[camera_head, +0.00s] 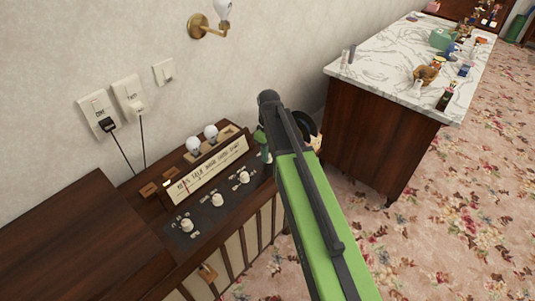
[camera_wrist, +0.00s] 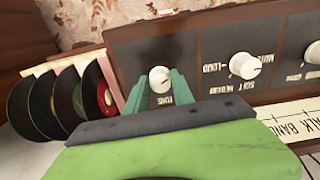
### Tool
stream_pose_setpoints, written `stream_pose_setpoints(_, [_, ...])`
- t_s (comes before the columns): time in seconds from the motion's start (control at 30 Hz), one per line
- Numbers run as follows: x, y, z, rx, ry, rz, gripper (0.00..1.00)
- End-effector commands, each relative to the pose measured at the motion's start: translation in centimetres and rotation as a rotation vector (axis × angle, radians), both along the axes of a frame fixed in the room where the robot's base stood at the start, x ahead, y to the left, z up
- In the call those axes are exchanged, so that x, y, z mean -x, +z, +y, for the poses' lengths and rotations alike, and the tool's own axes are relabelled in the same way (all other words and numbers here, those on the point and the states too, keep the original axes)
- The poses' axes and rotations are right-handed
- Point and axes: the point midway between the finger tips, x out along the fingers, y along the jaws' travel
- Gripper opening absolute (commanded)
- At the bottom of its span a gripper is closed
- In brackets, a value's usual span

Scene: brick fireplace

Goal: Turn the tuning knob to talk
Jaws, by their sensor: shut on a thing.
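The tuning knob (camera_wrist: 160,79) is a small white knob with a dark pointer line on the radio's dark panel (camera_wrist: 130,56). Lettering below it is partly covered. My gripper (camera_wrist: 160,88) is shut on the knob, with its green fingers on either side. In the head view my gripper (camera_head: 264,148) reaches the right end of the wooden radio and hides the knob. The pale dial strip (camera_head: 207,170) carries printed band names and a red mark near its left end. In the wrist view "TALK BAND" shows on the dial strip (camera_wrist: 300,122).
Other white knobs sit in the same row, including a volume knob (camera_wrist: 245,65). Several black records (camera_wrist: 65,103) stand close left of my gripper in the wrist view. Two bulbs (camera_head: 194,146) stand on the radio. A marble-topped counter (camera_head: 390,55) is at the right. Flowered carpet lies clear beyond.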

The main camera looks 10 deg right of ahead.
Motion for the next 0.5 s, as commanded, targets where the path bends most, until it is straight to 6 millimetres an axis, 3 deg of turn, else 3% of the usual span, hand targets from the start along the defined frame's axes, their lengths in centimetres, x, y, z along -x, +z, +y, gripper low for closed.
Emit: stream_pose_setpoints(0.5, [0.24,-0.03,0.28,-0.005,-0.365,0.005,0.00])
